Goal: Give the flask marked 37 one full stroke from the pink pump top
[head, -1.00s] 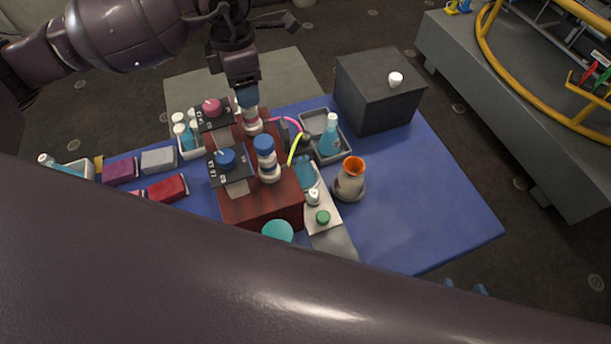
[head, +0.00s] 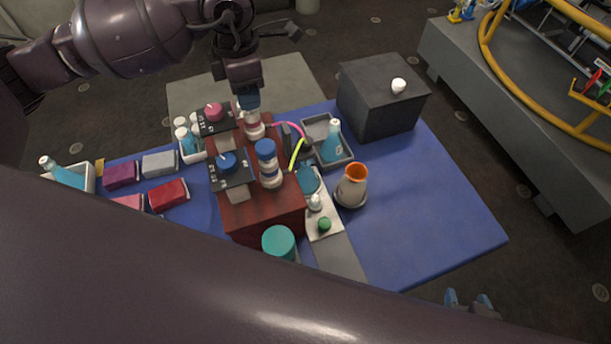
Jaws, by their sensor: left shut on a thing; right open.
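My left gripper (head: 249,102) is shut on the top of the rear pump on the dark red pump block (head: 262,218). The gripper hides most of that top, so I cannot see its colour. The pump's pale body with a pinkish band (head: 255,128) shows just below. A pink tube (head: 288,124) runs right from it. A blue-liquid flask (head: 331,142) stands in a grey tray (head: 344,158); another blue vessel (head: 307,180) sits by the block. I cannot read the number 37 on either. My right gripper (head: 468,301) is open and empty beyond the mat's front edge.
A blue-topped pump (head: 266,153) with a yellow tube (head: 297,154) stands in front. Dials, pink (head: 214,112) and blue (head: 227,160), are at left. A grey vase with orange rim (head: 351,190) and a dark box (head: 382,103) stand right. The blue mat's (head: 430,195) right part is clear.

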